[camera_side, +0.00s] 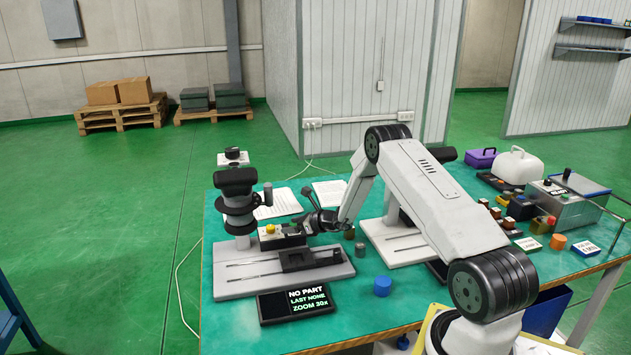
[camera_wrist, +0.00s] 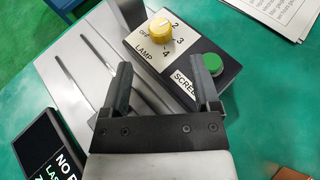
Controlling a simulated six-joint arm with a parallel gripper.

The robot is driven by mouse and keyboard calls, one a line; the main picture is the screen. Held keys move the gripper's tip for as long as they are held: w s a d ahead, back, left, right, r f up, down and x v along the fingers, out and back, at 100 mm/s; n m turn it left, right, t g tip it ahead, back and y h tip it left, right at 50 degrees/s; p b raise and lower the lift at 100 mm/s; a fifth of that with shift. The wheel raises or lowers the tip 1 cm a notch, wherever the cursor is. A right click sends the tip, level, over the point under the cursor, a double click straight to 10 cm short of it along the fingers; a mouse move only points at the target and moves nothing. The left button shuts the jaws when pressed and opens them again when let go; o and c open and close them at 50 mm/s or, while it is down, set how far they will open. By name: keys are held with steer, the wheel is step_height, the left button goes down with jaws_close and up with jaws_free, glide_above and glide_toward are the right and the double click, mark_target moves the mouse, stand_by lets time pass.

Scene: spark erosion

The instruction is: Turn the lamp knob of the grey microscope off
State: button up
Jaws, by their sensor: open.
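The microscope (camera_side: 238,221) stands at the table's left end on a pale grey base plate (camera_side: 235,289). Its dark control box (camera_side: 283,241) carries a yellow lamp knob (camera_side: 270,229). In the wrist view the yellow knob (camera_wrist: 160,28) sits on a white plate marked LAMP, with OFF on its left and 2, 3, 4 on its right. Which mark it points to is too small to tell. A green SCREEN button (camera_wrist: 213,64) is on the same box. My gripper (camera_wrist: 160,72) is open and empty, its fingertips short of the knob and apart from it. It also shows in the side view (camera_side: 304,217) beside the box.
A black display (camera_side: 297,304) reading NO PART, ZOOM 30x lies in front of the base. Paper sheets (camera_side: 278,203) lie behind the box. A second pale base (camera_side: 400,243) stands behind my arm.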

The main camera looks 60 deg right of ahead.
mark_target(272, 227)
steer(key=shift+w, duration=0.1)
steer(key=shift+x, duration=3.8)
jaws_close()
